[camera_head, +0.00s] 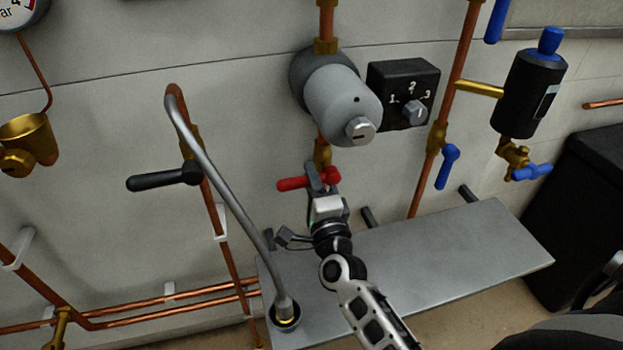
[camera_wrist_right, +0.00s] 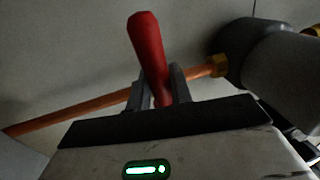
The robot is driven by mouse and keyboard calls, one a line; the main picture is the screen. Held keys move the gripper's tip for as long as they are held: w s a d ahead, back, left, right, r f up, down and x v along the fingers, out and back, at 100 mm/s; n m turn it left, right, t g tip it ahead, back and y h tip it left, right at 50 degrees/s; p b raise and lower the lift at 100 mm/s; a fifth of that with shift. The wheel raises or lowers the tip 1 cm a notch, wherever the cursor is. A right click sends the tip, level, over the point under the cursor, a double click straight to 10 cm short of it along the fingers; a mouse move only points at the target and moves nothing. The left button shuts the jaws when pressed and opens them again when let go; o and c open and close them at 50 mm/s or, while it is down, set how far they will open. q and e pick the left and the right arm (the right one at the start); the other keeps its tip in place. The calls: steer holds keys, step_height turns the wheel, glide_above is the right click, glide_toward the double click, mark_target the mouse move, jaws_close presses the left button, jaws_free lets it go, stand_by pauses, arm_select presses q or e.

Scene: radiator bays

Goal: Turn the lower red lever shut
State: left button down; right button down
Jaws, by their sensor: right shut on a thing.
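The red lever (camera_head: 291,184) sits on the wall below the large grey cylinder (camera_head: 343,103), under a brass fitting (camera_head: 322,152). Its handle points left, roughly level, across the line of the vertical pipe. My right gripper (camera_head: 322,180) is shut on the red lever. In the right wrist view the red lever (camera_wrist_right: 147,45) stands between the two fingers of my right gripper (camera_wrist_right: 160,90), its rounded end sticking out past them. The gripper hides part of the lever and its valve body. It is the only red lever I see. My left gripper is not in view.
A grey metal shelf (camera_head: 450,250) lies below my right arm. A bent grey tube (camera_head: 230,195) rises from it on the left. A black lever (camera_head: 160,178) is further left; a dial box (camera_head: 403,90) and blue lever (camera_head: 447,168) are to the right.

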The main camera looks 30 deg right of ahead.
steer(key=c, duration=1.4)
jaws_free()
steer(key=shift+c, duration=0.2)
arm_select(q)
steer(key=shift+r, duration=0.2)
arm_select(e)
steer(key=shift+o, duration=0.7)
steer(key=shift+s, duration=0.1)
arm_select(q)
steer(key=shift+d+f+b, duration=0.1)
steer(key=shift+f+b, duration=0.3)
steer(key=shift+b, duration=0.25)
arm_select(e)
steer(key=v, duration=1.2)
